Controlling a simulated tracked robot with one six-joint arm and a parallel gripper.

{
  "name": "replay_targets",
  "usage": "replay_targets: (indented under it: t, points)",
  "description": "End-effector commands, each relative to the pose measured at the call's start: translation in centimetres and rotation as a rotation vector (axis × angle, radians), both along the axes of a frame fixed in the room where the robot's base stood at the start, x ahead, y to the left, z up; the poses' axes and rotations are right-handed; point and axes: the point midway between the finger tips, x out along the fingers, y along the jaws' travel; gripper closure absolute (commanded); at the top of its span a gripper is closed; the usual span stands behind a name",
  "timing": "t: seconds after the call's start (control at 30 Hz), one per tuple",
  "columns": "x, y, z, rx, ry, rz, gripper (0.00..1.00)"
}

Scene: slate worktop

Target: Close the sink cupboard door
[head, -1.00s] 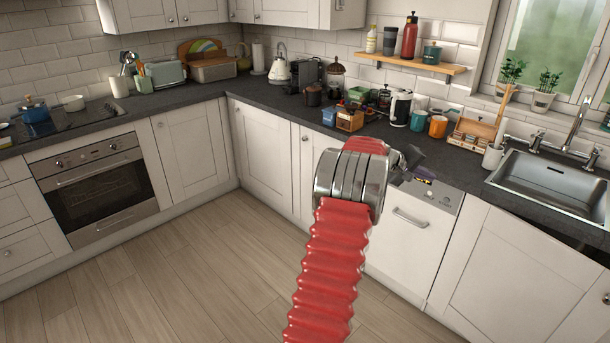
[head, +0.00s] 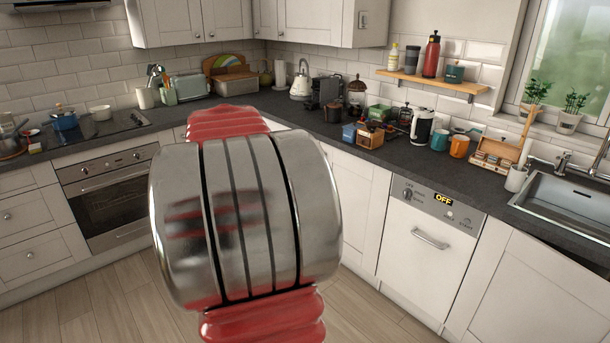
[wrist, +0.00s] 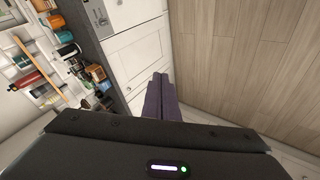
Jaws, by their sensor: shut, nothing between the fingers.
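The sink cupboard door (head: 525,300) is a pale shaker panel under the sink at the right of the head view, cut off by the frame. Its top edge slants away from the worktop toward the right, so it looks ajar; its right edge is out of view. My gripper (wrist: 158,98) shows in the wrist view as two dark purple fingers pressed together and empty. They point past a white cupboard front, over the floor. In the head view my gripper is hidden behind my own metal arm joint. The sink cupboard door is not clearly seen in the wrist view.
The dishwasher (head: 428,243), its display reading OFF, is left of the sink cupboard. The worktop (head: 445,175) carries mugs, a coffee press and a kettle. The sink (head: 570,205) is at the right. The wooden floor (wrist: 235,60) is clear.

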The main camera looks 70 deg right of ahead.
Motion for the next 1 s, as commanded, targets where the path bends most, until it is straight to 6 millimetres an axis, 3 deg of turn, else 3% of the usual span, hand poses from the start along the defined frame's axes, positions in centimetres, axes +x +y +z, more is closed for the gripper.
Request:
replay_targets:
  t: [0.03, 0.2, 0.5, 0.77, 1.0]
  points:
    - [1.4, 2.5, 0.4, 0.011, -0.019, 0.035, 1.0]
    - [4.5, 10.5, 0.8, 0.068, -0.075, 0.143, 1.0]
    - [7.0, 24.7, 0.5, 0.183, -0.164, 0.34, 1.0]
    - [6.0, 36.2, -0.8, 0.3, -0.224, 0.516, 1.0]
    - [3.1, 45.6, -2.7, 0.419, -0.267, 0.68, 1.0]
